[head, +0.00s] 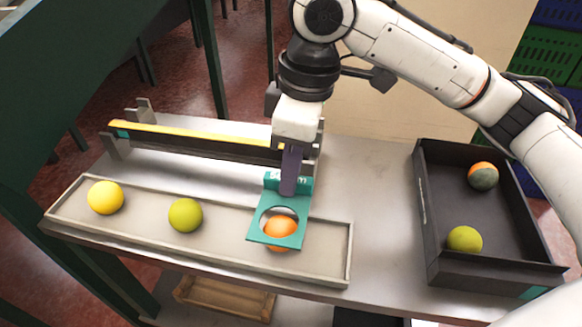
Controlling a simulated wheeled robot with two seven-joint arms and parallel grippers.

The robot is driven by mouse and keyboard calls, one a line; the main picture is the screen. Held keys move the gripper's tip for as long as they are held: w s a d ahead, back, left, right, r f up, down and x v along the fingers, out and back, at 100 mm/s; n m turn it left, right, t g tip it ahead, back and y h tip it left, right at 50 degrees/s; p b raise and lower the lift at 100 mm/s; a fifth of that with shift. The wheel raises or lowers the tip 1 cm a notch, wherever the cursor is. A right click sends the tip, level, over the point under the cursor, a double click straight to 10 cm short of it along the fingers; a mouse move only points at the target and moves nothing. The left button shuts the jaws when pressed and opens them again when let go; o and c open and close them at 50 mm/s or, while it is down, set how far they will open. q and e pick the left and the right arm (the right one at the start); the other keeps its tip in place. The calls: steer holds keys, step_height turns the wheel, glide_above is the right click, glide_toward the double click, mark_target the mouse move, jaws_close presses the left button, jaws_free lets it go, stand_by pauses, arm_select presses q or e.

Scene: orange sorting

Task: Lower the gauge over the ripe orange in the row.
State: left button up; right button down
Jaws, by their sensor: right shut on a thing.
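A shallow beige tray (140,226) holds a row of three fruits: a yellow one (105,197) at the left, a green one (186,215) in the middle and an orange one (280,232) at the right. My right gripper (289,187) is shut on the teal gauge (291,184), a flat plate with a round hole. The plate is at the orange fruit, which shows through the hole and below the plate's front edge. I cannot tell whether plate and fruit touch. My left gripper is not in view.
A dark crate (432,215) at the right holds a green fruit (464,240) and a part-orange, part-dark fruit (482,175). A rail with a yellow top edge (190,136) stands behind the tray. The grey table (375,190) is clear between tray and crate.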

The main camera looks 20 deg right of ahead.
steer(key=shift+f+b, duration=0.5)
steer(key=shift+f, duration=1.55)
stand_by(1.0)
steer(key=shift+r+p, duration=0.75)
steer(key=shift+p, duration=0.15)
steer(key=shift+r+p, duration=0.65)
steer(key=shift+p, duration=0.2)
steer(key=shift+r+p, duration=0.25)
steer(key=shift+p, duration=0.1)
steer(key=shift+r+p, duration=1.15)
steer(key=shift+p, duration=0.35)
steer(key=shift+r+p, duration=0.35)
steer(key=shift+r, duration=0.95)
